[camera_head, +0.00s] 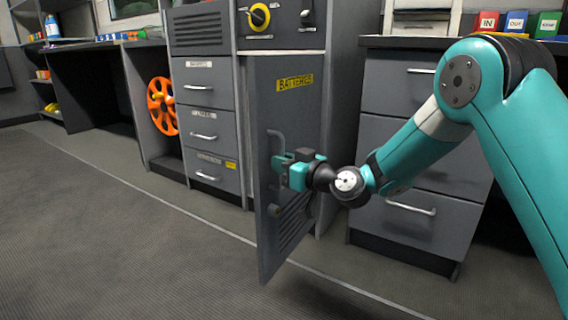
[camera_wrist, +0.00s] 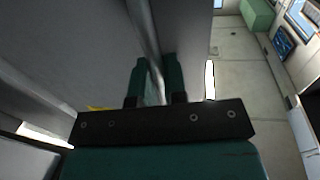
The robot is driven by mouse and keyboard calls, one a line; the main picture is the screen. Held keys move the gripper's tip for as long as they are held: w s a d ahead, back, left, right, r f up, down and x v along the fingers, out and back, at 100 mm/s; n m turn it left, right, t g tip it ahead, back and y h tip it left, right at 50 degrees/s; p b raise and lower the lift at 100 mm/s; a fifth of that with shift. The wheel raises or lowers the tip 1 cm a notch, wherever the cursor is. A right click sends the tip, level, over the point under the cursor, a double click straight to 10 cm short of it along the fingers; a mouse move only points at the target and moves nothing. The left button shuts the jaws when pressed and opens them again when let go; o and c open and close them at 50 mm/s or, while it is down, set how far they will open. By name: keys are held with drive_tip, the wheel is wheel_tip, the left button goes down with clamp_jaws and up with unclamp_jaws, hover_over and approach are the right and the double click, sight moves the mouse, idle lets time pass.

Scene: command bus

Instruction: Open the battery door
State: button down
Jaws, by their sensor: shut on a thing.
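The battery door (camera_head: 285,110) is a grey cabinet door with a yellow "BATTERIES" label (camera_head: 295,83). It stands swung out from the cabinet, partly open, with a louvred vent low on it. Its bar handle (camera_head: 275,160) is upright near the door's left edge. My gripper (camera_head: 283,161) is teal and black and is shut on the handle. In the wrist view my gripper's two fingers (camera_wrist: 158,80) close around the grey bar, beside the door's face. The cabinet's inside is hidden behind the door.
Grey drawers (camera_head: 205,125) stand left of the door, with an orange reel (camera_head: 162,106) farther left. More drawers (camera_head: 410,150) stand to the right, behind my arm. Coloured bins (camera_head: 515,22) sit on the right counter. The floor (camera_head: 130,240) in front is clear.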

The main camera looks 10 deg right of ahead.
drive_tip(key=c, duration=1.5)
unclamp_jaws()
drive_tip(key=shift+w+d, duration=0.15)
drive_tip(key=shift+d, duration=0.05)
drive_tip(key=shift+a, duration=0.1)
drive_tip(key=b+v, duration=0.3)
drive_tip(key=v, duration=1.4)
drive_tip(key=shift+s, duration=0.25)
